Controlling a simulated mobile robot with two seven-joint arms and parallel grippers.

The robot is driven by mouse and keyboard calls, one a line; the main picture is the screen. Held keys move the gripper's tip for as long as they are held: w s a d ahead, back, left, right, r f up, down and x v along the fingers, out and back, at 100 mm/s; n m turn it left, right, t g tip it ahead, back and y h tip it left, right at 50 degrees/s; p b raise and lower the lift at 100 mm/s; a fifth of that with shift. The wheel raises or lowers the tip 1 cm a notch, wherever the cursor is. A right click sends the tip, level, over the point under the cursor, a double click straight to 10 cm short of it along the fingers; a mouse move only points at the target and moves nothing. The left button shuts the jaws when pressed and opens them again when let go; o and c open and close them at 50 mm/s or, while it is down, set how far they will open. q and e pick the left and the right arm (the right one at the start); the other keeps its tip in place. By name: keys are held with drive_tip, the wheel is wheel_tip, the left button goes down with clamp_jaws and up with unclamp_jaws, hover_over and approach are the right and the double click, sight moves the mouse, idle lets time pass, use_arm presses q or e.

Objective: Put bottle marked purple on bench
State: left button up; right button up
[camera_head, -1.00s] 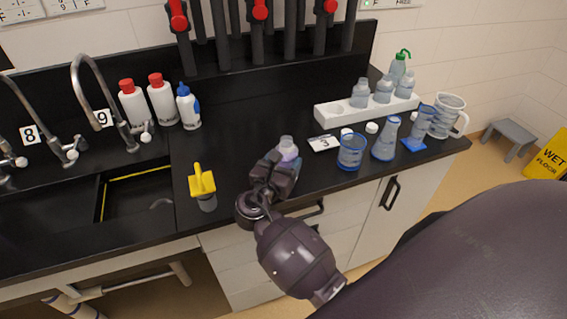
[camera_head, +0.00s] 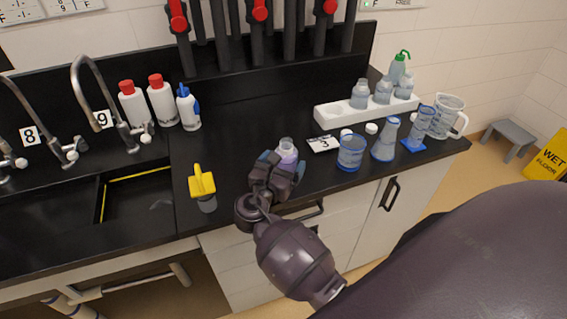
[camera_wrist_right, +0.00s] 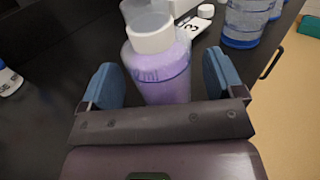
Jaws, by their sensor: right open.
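The bottle marked purple (camera_head: 287,151) stands upright on the black bench (camera_head: 240,150), near its front edge. In the right wrist view the bottle (camera_wrist_right: 160,70) has a white top and a purple body, and it stands between the two blue fingertips. My right gripper (camera_head: 277,168) is open around the bottle, with gaps on both sides in the wrist view (camera_wrist_right: 165,88). The gripper hides the lower part of the bottle in the head view. My left gripper is not in view.
A yellow-handled item (camera_head: 202,183) stands left of my right gripper. A label with 3 (camera_head: 323,144), a beaker (camera_head: 351,153), a flask (camera_head: 386,138) and a jug (camera_head: 447,117) stand to the right. A white rack (camera_head: 340,114) holds bottles behind. The sink (camera_head: 140,205) is at left.

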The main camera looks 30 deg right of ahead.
drive_tip(key=p+v, duration=0.3)
drive_tip(key=v, duration=0.8)
drive_tip(key=shift+s+a, duration=0.15)
drive_tip(key=shift+a, duration=0.2)
drive_tip(key=s+d+f+m+g+y, duration=0.55)
drive_tip(key=s+d+m, duration=0.35)
drive_tip(key=s+m, duration=0.3)
drive_tip(key=s+a+r+m+y, duration=0.2)
drive_tip(key=s+r+m+y, duration=0.2)
drive_tip(key=s+m+y, duration=0.65)
drive_tip(key=w+f+t+h, duration=0.1)
drive_tip(key=w+f+t, duration=0.6)
drive_tip(key=f, duration=0.4)
drive_tip(key=shift+w+m, duration=0.45)
drive_tip(key=shift+w, duration=0.4)
